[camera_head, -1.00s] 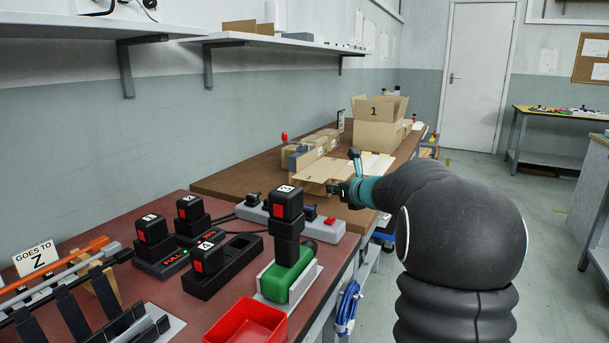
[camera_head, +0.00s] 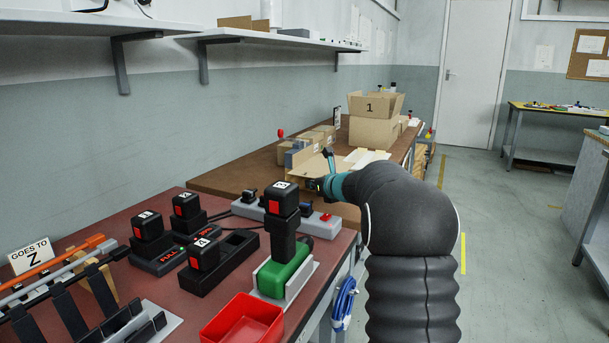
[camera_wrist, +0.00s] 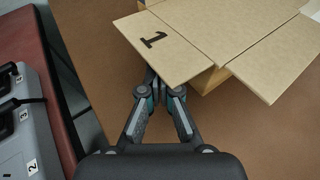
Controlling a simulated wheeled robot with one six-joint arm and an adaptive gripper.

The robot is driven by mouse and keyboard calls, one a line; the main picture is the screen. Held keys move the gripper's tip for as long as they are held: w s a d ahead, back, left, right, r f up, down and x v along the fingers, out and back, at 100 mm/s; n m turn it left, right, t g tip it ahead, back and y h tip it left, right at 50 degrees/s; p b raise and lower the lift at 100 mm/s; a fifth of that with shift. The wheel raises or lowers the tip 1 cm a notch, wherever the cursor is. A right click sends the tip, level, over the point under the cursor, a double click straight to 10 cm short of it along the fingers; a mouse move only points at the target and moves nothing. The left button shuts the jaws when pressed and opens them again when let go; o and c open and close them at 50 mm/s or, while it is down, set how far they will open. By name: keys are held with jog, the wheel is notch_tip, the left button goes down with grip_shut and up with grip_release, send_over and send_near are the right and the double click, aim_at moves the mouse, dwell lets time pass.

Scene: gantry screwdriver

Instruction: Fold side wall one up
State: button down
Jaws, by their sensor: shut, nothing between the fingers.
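An opened-out cardboard box lies on the brown bench top. Its side wall flap marked 1 (camera_wrist: 165,42) spreads outward, nearly flat, toward my gripper in the wrist view. Part of the box (camera_head: 305,172) also shows in the head view, partly behind my arm. My gripper (camera_wrist: 158,82) is shut and empty. Its fingertips are at the near edge of the marked flap, and the flap seems to cover their very ends. I cannot tell whether they touch it. In the head view my gripper (camera_head: 318,185) is at the box's near side.
An upright open carton marked 1 (camera_head: 373,120) stands farther back, with small boxes (camera_head: 310,143) to its left.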

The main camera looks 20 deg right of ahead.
aim_at(312, 177)
jog(key=shift+r, duration=0.1)
dwell(0.4)
jog(key=shift+s+a+r, duration=0.1)
jog(key=shift+a+r, duration=0.05)
jog(key=shift+r, duration=1.3)
jog(key=shift+w+d+r, duration=0.2)
jog(key=shift+r, duration=0.3)
